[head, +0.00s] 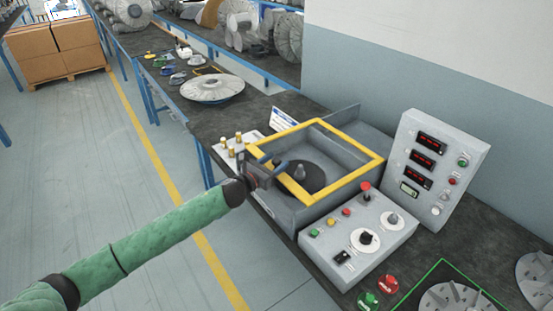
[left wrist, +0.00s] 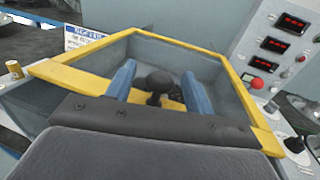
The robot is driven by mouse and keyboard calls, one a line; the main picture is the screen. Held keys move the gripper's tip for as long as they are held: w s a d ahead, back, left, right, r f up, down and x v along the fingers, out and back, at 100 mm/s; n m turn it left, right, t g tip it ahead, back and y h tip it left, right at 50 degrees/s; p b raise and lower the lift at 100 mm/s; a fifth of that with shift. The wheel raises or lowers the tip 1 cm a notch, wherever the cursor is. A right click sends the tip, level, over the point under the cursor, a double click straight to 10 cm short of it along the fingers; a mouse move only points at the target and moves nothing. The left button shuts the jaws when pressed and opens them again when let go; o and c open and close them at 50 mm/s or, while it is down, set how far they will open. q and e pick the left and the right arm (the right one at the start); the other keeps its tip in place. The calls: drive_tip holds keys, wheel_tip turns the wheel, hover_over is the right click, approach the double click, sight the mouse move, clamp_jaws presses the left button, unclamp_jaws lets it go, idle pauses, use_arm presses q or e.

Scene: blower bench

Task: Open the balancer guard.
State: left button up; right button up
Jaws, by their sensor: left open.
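The balancer is a grey box (head: 312,212) on the bench. Its guard, a yellow frame (head: 352,139), lies down over the box top. Inside I see a dark round plate (head: 316,178) with a grey spindle. My left gripper (head: 274,170) is at the guard's near left side, its jaws open. I cannot tell whether the fingers touch the frame. My right gripper is out of view.
A control box (head: 357,237) with knobs and a red button stands right of the balancer, with a display panel (head: 433,168) behind it. Brass weights (head: 230,143) and a sign (head: 283,120) are on the left. A fan disc (head: 212,88) lies farther along the bench.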

sight(298, 159)
use_arm(q)
drive_tip(key=shift+w+d, duration=0.35)
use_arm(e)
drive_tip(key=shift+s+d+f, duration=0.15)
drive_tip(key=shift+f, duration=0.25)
